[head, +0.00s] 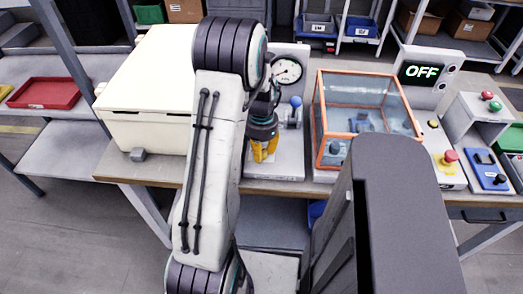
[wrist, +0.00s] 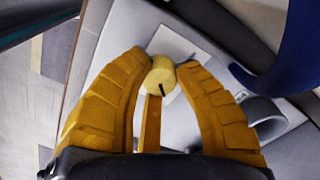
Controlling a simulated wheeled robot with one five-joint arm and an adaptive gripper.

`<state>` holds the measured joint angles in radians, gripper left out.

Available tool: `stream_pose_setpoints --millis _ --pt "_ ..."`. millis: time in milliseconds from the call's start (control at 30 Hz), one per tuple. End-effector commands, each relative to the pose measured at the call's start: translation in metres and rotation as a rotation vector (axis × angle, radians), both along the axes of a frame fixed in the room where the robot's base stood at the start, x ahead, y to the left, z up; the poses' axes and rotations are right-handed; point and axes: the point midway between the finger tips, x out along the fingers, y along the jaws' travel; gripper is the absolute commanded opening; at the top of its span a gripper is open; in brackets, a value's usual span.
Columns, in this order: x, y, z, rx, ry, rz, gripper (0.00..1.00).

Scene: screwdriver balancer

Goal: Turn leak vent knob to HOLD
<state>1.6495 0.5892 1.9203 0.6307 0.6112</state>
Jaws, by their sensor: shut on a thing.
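The leak vent knob (wrist: 160,72) is a small, round, pale yellow knob with a short dark mark on its face. In the wrist view it sits between the tips of my yellow fingers (wrist: 163,66), over a pale plate with a thin dark line. My gripper (head: 263,152) is shut on the knob, with a fingertip at each side. In the head view my gripper points down at the front of a light grey panel (head: 291,161), and the knob is hidden. I cannot read any HOLD marking.
A pressure gauge (head: 287,70) and a blue ball (head: 296,101) stand close behind my gripper. An orange-framed clear box (head: 318,118) is to the right. A display (head: 421,72) reads OFF. A cream case (head: 150,90) is to the left.

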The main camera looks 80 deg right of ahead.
Motion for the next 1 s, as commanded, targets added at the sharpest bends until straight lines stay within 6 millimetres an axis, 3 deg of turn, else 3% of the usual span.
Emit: stream_pose_setpoints --millis 267,1000 --pt "-0.0001 0.0008 -0.0031 0.002 0.000 0.153 0.00" --pt "-0.0001 0.0016 -0.0037 0.005 -0.002 0.850 0.00"
